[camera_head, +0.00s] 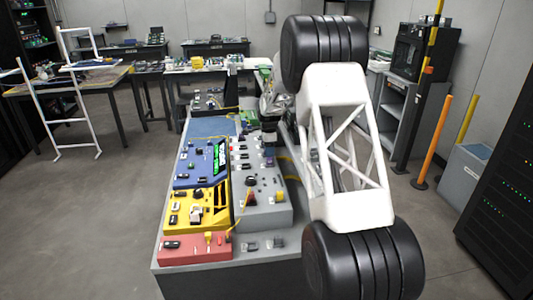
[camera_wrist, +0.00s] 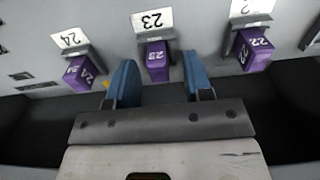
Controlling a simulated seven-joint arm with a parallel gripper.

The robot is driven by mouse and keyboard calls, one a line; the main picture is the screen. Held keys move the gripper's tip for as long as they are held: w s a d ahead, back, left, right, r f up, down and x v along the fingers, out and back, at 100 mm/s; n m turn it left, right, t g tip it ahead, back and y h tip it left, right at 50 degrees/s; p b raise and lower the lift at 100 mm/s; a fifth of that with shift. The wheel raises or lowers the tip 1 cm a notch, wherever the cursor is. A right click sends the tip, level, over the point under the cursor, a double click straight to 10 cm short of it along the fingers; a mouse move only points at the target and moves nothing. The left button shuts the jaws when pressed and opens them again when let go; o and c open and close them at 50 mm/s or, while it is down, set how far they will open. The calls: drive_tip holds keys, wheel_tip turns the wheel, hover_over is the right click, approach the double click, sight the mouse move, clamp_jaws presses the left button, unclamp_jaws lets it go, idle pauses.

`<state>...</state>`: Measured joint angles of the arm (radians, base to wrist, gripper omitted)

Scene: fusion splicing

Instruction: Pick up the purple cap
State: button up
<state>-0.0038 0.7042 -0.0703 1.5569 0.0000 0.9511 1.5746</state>
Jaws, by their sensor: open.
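Three purple caps hang in a row on a pale panel in the wrist view. The middle purple cap (camera_wrist: 156,61), marked 23, is under a white label reading 23. The left purple cap (camera_wrist: 80,72) is marked 24, and the right purple cap (camera_wrist: 251,48) has a label partly cut off at the top. My gripper (camera_wrist: 159,70) is open, with its two blue fingers on either side of the middle cap, seemingly without touching it. The depth between fingers and cap is hard to tell. I cannot make out the purple caps in the head view.
In the head view, a long bench (camera_head: 195,278) carries a blue panel (camera_head: 195,178), a yellow panel (camera_head: 215,195) and a red panel (camera_head: 185,250) with switches. In the wrist view, the left and right caps stand close outside my fingers.

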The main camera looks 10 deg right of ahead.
drive_tip(key=shift+c, duration=0.5)
clamp_jaws()
drive_tip(key=shift+r, duration=0.15)
wheel_tip(320, 180, up, 10)
drive_tip(key=shift+f, duration=0.1)
idle(0.6)
idle(0.4)
drive_tip(key=c, duration=0.6)
unclamp_jaws()
clamp_jaws()
drive_tip(key=w+a+f, duration=0.2)
drive_tip(key=w+a, duration=0.6)
drive_tip(key=a, duration=0.2)
drive_tip(key=shift+f, duration=0.3)
